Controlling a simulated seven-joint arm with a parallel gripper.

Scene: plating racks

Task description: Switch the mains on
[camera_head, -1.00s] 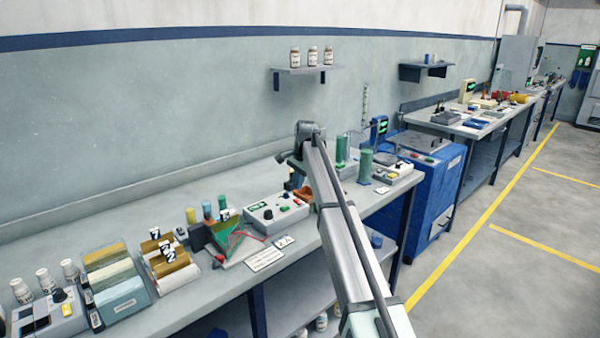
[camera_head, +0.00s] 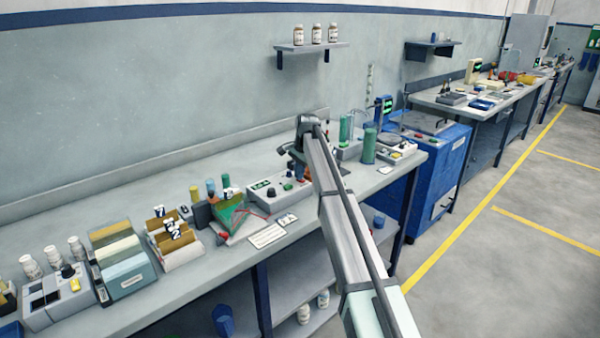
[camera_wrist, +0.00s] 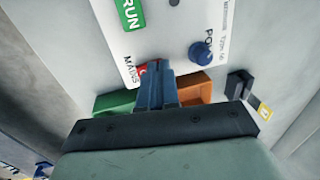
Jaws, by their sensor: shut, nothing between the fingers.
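In the wrist view, a light panel carries a red switch (camera_wrist: 142,68) beside the word MAINS. My gripper (camera_wrist: 154,70) is shut, with its blue fingers together and empty. The fingertips are right at the red switch and cover part of it. Whether they touch it, and which way the switch is set, I cannot tell. A blue knob (camera_wrist: 200,53) and a green RUN display (camera_wrist: 131,13) are on the same panel. In the head view my gripper is at the bench, mostly hidden by my arm.
A green block (camera_wrist: 115,103) and an orange tray (camera_wrist: 195,90) lie close beside the fingers. In the head view, a grey control box (camera_head: 275,192) and green cylinders (camera_head: 369,146) stand near my arm. Bottles (camera_head: 317,34) stand on a wall shelf. The bench's back strip is clear.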

